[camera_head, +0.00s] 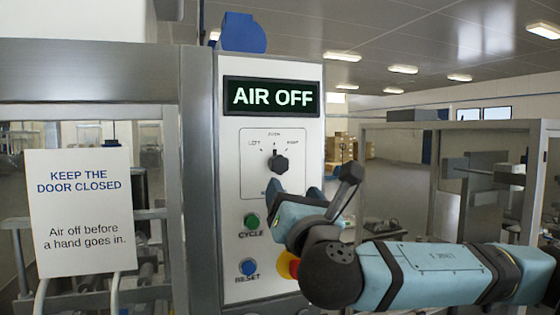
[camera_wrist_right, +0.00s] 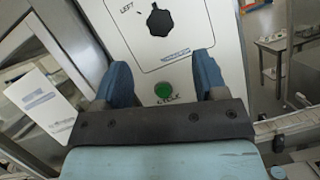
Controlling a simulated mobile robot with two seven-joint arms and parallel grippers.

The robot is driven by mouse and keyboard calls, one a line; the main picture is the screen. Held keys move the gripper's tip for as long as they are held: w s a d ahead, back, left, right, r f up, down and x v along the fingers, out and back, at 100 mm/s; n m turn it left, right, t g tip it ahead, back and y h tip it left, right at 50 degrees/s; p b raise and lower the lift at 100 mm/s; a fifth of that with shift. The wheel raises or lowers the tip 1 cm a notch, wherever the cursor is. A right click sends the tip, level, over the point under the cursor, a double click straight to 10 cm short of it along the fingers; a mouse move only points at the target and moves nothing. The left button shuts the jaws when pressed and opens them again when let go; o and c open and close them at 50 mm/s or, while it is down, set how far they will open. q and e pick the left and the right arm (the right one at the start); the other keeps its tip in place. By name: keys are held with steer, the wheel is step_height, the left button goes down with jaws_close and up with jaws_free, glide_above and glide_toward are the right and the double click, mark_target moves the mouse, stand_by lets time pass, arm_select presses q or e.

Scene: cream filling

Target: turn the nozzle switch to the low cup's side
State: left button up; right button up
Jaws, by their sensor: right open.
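The nozzle switch (camera_head: 281,163) is a black knob on a white plate of the control panel. Its pointer looks to be up, between the LEFT and RIGHT marks. It also shows at the top of the right wrist view (camera_wrist_right: 160,20). My right gripper (camera_head: 296,194) is open and empty, just below the switch and apart from it. In the right wrist view its blue fingers (camera_wrist_right: 162,70) stand apart, with the switch beyond the gap. I see no cups. My left gripper is not in view.
A display (camera_head: 271,97) above the switch reads AIR OFF. A green CYCLE button (camera_head: 251,221), a blue RESET button (camera_head: 248,267) and a partly hidden red button with yellow (camera_head: 288,264) sit lower down. A door notice (camera_head: 82,212) hangs at left.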

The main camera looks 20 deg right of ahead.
mark_target(281, 167)
steer(key=p+x, duration=0.3)
steer(key=x, duration=0.7)
steer(key=shift+w+r+p, duration=0.1)
steer(key=shift+w+p, duration=0.25)
steer(key=shift+w, duration=0.1)
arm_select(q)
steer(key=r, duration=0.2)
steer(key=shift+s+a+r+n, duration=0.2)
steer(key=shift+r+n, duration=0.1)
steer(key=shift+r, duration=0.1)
arm_select(e)
steer(key=shift+d, duration=0.1)
steer(key=shift+c, duration=1)
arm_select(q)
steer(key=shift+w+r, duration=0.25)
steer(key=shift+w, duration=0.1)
arm_select(e)
steer(key=c, duration=0.7)
